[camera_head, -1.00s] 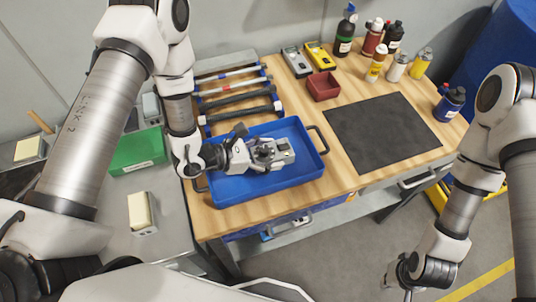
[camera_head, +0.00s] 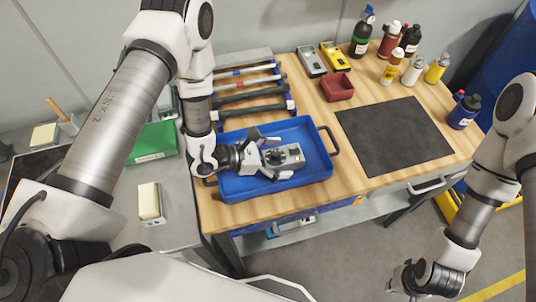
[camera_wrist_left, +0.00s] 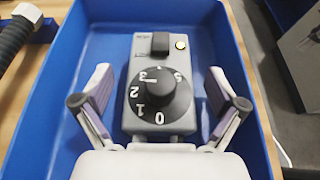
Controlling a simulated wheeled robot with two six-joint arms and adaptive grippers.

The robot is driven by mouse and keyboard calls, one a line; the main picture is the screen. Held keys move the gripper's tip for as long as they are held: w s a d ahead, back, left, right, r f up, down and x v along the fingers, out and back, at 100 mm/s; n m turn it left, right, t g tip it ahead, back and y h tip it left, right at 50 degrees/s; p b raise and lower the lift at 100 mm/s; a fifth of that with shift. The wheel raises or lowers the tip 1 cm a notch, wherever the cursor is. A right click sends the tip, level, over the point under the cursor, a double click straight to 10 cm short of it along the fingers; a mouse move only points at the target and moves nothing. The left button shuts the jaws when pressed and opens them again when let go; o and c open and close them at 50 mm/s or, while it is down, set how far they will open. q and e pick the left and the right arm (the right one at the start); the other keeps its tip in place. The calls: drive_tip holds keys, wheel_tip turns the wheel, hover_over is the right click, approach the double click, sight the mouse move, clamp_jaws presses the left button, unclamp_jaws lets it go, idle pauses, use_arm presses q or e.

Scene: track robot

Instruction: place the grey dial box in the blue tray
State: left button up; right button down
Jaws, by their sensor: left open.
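The grey dial box (camera_head: 289,155) lies inside the blue tray (camera_head: 318,174), dial facing up. In the left wrist view the box (camera_wrist_left: 161,75) shows a black dial with numbers, a black switch and a lit yellow lamp. The tray floor (camera_wrist_left: 72,65) surrounds it there. My left gripper (camera_head: 272,153) is over the tray at the near end of the box. Its fingers (camera_wrist_left: 160,95) are spread on both sides of the box, with gaps between. My right gripper (camera_head: 402,283) hangs low at the bottom right, away from the table; its fingers are too unclear to read.
A dark mat (camera_head: 393,135) lies right of the tray. A rack of bars (camera_head: 252,97) stands behind it. A red bin (camera_head: 337,87), two meters and several bottles stand at the back. A green bin (camera_head: 153,143) is on the left.

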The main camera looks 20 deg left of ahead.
use_arm(q)
drive_tip(key=b+v, duration=0.1)
drive_tip(key=v, duration=1)
drive_tip(key=shift+a, duration=0.1)
drive_tip(key=shift+s+a+r, duration=0.15)
drive_tip(key=shift+s+a, duration=0.1)
